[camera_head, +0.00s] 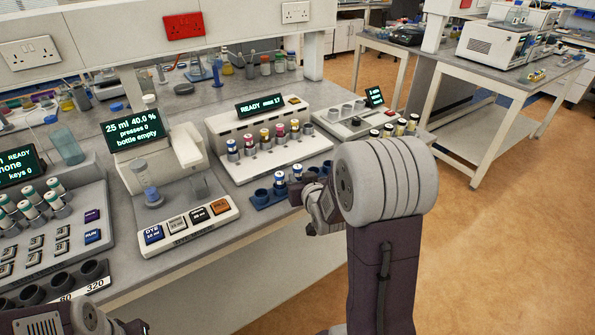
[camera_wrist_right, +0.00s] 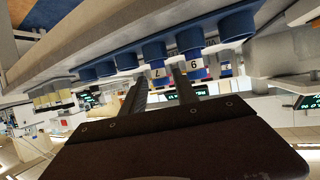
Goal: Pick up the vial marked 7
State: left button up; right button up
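A small blue rack (camera_head: 262,199) stands at the bench's front edge, with white, blue-banded vials in it. In the right wrist view, which looks upside down, the rack (camera_wrist_right: 122,62) runs across the top. The vial marked 7 (camera_wrist_right: 157,72) sits in one of its holders. My right gripper (camera_wrist_right: 159,77) has one finger on each side of this vial and looks open, with a gap visible beside it. In the head view my right gripper (camera_head: 303,192) is at the rack, its fingertips largely hidden. Part of my left arm shows at bottom left; its fingers are not clear.
Another vial with a 6 or 9 (camera_wrist_right: 194,69) stands just beyond one finger, with a further vial beside it. Behind the rack is a white station (camera_head: 262,160) with several coloured vials. A dispenser (camera_head: 190,220) stands to the left.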

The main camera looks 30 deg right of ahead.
aim_at(297, 166)
jog(key=x, duration=0.5)
jog(key=shift+w+d+r, duration=0.15)
jog(key=shift+w+d, duration=0.1)
jog(key=shift+w, duration=0.1)
jog(key=shift+s+a+r, duration=0.1)
jog(key=c, duration=0.3)
grip_shut()
notch_tip(297, 166, up, 4)
jog(key=shift+f+p, duration=0.1)
jog(key=shift+p, duration=0.45)
jog(key=s+d+r+p, duration=0.4)
jog(key=s+d+r, duration=0.2)
jog(key=d, duration=0.4)
jog(key=shift+r, duration=0.6)
